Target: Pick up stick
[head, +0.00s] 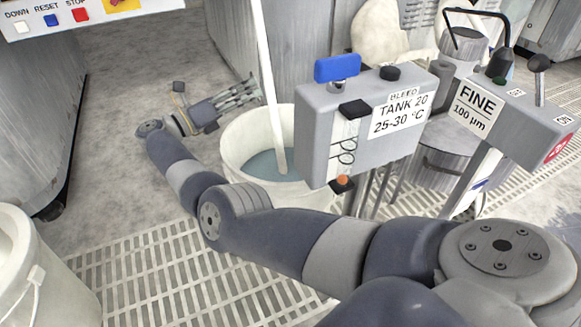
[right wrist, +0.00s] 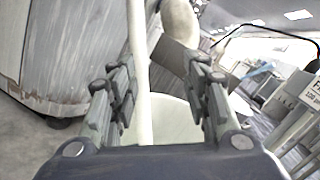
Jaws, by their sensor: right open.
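The stick (head: 268,80) is a long, thin white rod. It leans upright in a white bucket (head: 235,150) with its lower end in the blue-grey liquid, and its top runs out of the picture. My right gripper (head: 252,92) is open just left of the stick, above the bucket's far left rim. In the right wrist view, the stick (right wrist: 139,75) stands between the two spread fingers of my right gripper (right wrist: 162,78), closer to the left finger. I see no contact. My left gripper is not in view.
A grey box labelled TANK 20 (head: 360,125) stands right of the bucket, and a FINE 100 µm unit (head: 510,120) is further right. A pale bucket (head: 20,265) is at the lower left. Grating (head: 180,275) covers the floor in front; bare floor lies left.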

